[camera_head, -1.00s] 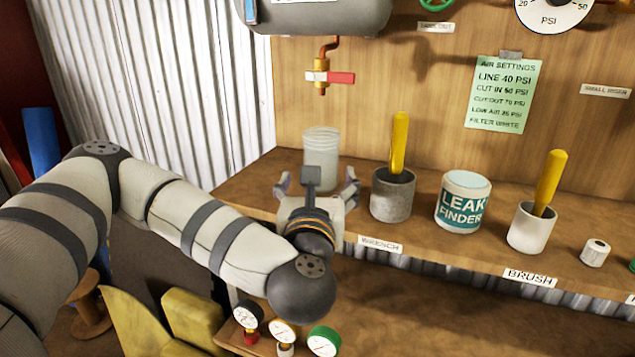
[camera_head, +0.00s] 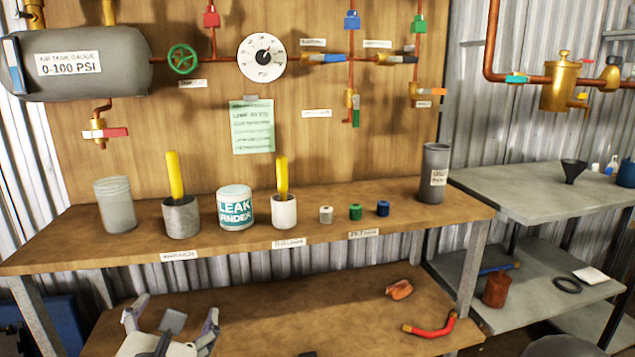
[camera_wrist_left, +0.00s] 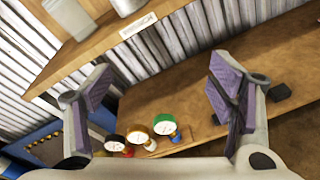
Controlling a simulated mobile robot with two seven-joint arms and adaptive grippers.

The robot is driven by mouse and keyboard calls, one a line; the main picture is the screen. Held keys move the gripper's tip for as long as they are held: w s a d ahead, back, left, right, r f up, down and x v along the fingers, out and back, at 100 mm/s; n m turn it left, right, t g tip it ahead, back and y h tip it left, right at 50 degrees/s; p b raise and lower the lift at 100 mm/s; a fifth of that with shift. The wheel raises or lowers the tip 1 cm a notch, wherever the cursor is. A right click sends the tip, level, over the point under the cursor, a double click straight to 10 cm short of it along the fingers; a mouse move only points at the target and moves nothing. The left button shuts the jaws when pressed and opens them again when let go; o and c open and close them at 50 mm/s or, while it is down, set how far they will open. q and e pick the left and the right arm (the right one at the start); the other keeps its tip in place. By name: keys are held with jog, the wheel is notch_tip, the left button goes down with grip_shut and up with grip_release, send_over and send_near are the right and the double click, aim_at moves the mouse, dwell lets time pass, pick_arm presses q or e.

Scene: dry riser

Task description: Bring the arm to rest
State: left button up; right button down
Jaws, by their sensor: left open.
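My left gripper (camera_head: 172,322) shows at the bottom left of the head view, in front of the lower shelf. Its two fingers are spread apart with nothing between them. The left wrist view shows the same open fingers (camera_wrist_left: 160,105), with purple-grey pads and an empty gap. My left arm is otherwise out of the head view. My right gripper is not in either view.
The upper shelf (camera_head: 60,240) holds a clear jar (camera_head: 115,205), two cups with yellow handles, a leak finder tub (camera_head: 236,207) and small rolls. The lower shelf (camera_head: 290,320) carries a red bent pipe (camera_head: 430,328). Gauges (camera_wrist_left: 138,134) sit below my fingers in the wrist view.

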pick_arm(q)
jog(key=s+d+f+m+g+h+p, duration=0.1)
jog(key=s+d+f+m+g+h, duration=0.4)
jog(key=d+f+m, duration=0.45)
jog(key=s+f+m+g+h+p, duration=0.1)
jog(key=s+f+m+g, duration=0.1)
jog(key=s+f+m, duration=0.4)
jog(key=s+f+m+g+h, duration=0.1)
jog(key=s+f+m+g, duration=0.25)
jog(key=s, duration=0.55)
jog(key=s+a+f+m+g+y, duration=0.1)
jog(key=s+a+m+g, duration=0.1)
jog(key=s, duration=0.5)
jog(key=s+a+f+m+g+y+p, duration=0.1)
jog(key=s+a+m+g, duration=0.2)
jog(key=s+a+m, duration=0.2)
jog(key=s+a+f+m+g+y+p, duration=0.1)
jog(key=s+a+m, duration=0.3)
jog(key=s, duration=0.5)
jog(key=f+m+g, duration=0.1)
jog(key=m, duration=0.1)
jog(key=shift+a+m, duration=0.2)
jog(key=shift+m, duration=0.1)
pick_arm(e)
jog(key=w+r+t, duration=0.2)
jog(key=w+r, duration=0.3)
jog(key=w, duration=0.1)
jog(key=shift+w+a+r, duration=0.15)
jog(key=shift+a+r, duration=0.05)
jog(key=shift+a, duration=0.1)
